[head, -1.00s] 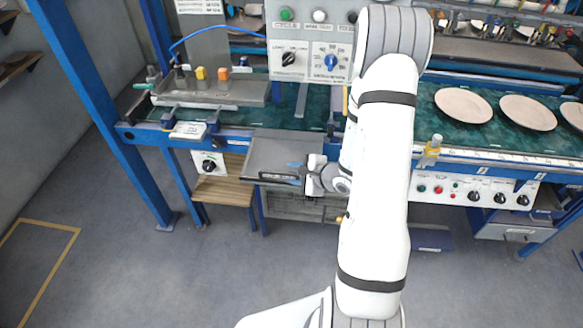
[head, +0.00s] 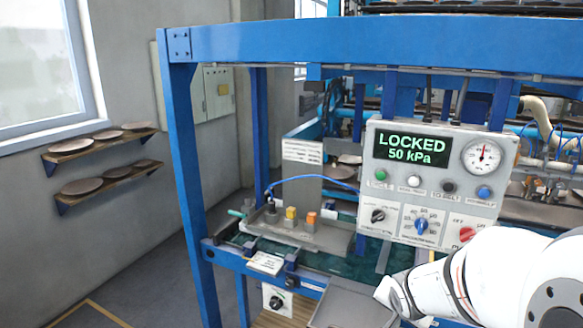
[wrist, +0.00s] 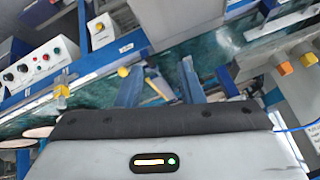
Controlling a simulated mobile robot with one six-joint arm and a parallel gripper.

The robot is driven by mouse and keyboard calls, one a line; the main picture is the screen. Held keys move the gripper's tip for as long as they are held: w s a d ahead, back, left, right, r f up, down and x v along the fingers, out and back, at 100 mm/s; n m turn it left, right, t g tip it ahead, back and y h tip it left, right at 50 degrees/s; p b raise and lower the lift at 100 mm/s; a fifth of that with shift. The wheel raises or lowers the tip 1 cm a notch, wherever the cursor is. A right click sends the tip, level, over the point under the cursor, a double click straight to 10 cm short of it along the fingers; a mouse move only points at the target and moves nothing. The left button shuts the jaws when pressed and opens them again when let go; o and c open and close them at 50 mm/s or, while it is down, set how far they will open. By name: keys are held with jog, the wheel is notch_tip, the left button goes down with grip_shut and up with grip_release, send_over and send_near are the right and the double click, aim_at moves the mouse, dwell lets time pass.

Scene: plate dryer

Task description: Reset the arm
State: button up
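My white arm (head: 490,280) enters the head view at the lower right, in front of the lower edge of the control panel (head: 436,180). Its far end is cut off by the bottom of that view, so my gripper is not clearly seen there. In the wrist view, my gripper (wrist: 160,82) shows two blue-grey fingers standing apart above the dark palm edge. Nothing is held between them. The panel display reads LOCKED, 50 kPa.
A grey tray (head: 350,308) lies left of my arm. A blue frame post (head: 190,190) and crossbeam (head: 330,45) stand around the bench. A fixture plate (head: 300,235) with coloured knobs is behind. Wall shelves (head: 100,143) hold plates. Floor at the lower left is open.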

jog(key=s+a+r+n+g+y, duration=0.1)
jog(key=s+a+r+n, duration=0.2)
jog(key=s, duration=0.5)
jog(key=s+a+r+n+g+y, duration=0.1)
jog(key=s+a+r+n, duration=0.3)
jog(key=s, duration=0.4)
jog(key=shift+s+a+n+g, duration=0.15)
jog(key=shift+a+n+g, duration=0.45)
jog(key=shift+n+g, duration=0.1)
jog(key=shift+r, duration=0.1)
